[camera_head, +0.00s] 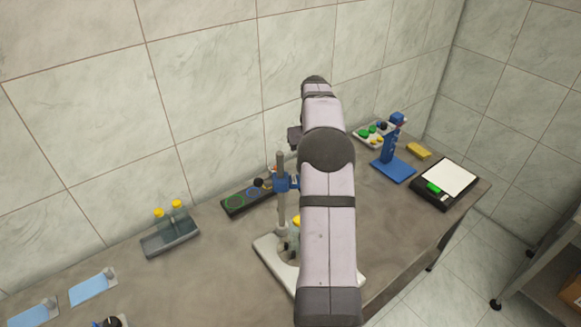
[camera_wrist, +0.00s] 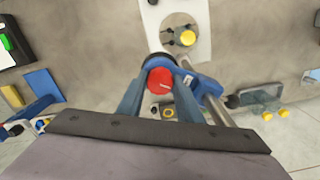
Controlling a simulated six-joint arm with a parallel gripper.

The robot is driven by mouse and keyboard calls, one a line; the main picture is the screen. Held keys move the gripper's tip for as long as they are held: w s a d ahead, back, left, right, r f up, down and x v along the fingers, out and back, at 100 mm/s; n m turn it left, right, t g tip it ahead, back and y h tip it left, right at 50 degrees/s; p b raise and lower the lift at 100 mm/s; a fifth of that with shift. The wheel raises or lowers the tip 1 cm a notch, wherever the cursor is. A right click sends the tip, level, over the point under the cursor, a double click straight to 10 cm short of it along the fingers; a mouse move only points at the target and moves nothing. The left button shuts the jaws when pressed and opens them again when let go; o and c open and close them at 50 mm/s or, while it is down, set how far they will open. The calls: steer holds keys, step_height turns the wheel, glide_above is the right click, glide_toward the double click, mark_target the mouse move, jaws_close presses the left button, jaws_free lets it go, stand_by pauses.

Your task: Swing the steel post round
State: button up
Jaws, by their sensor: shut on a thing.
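The steel post (camera_head: 282,213) stands upright on a white base plate (camera_head: 266,249), with a blue clamp (camera_head: 281,183) near its top. In the wrist view the post (camera_wrist: 226,115) runs past the right of my fingers, through the blue clamp (camera_wrist: 209,88). A red knob (camera_wrist: 160,81) on a blue part sits between the two blue fingers of my gripper (camera_wrist: 161,76), which are shut on it. In the head view my arm hides the gripper and part of the base plate. A yellow-capped bottle (camera_wrist: 187,38) stands by the base plate's round opening.
A grey rack (camera_head: 170,237) with yellow-capped vials stands left, and a dark tray with coloured rings (camera_head: 236,203) behind the post. A blue stand (camera_head: 392,167), a tray of caps (camera_head: 368,138), a yellow block (camera_head: 418,151) and a black-framed pad (camera_head: 449,178) are right.

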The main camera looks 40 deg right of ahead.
steer(key=shift+s+a+m+b, duration=0.3)
steer(key=shift+s+a+m, duration=0.1)
steer(key=shift+m, duration=0.3)
steer(key=shift+s+a+m+b, duration=0.3)
steer(key=shift+s+m, duration=0.1)
steer(key=shift+m, duration=0.3)
steer(key=shift+a, duration=0.1)
steer(key=shift+s+a+m+b, duration=0.2)
steer(key=shift+s+a+m, duration=0.2)
steer(key=shift+m, duration=0.35)
steer(key=shift+s+a+m+b, duration=0.15)
steer(key=shift+s+a+m, duration=0.25)
steer(key=shift+m, duration=0.35)
steer(key=shift+w, duration=0.1)
steer(key=shift+a, duration=0.1)
steer(key=shift+s+a+m, duration=0.2)
steer(key=shift+a+m, duration=0.35)
steer(key=shift+m, duration=0.25)
steer(key=shift+s+a+m, duration=0.2)
steer(key=shift+a+m, duration=0.3)
steer(key=shift+m, duration=0.3)
steer(key=shift+a, duration=0.1)
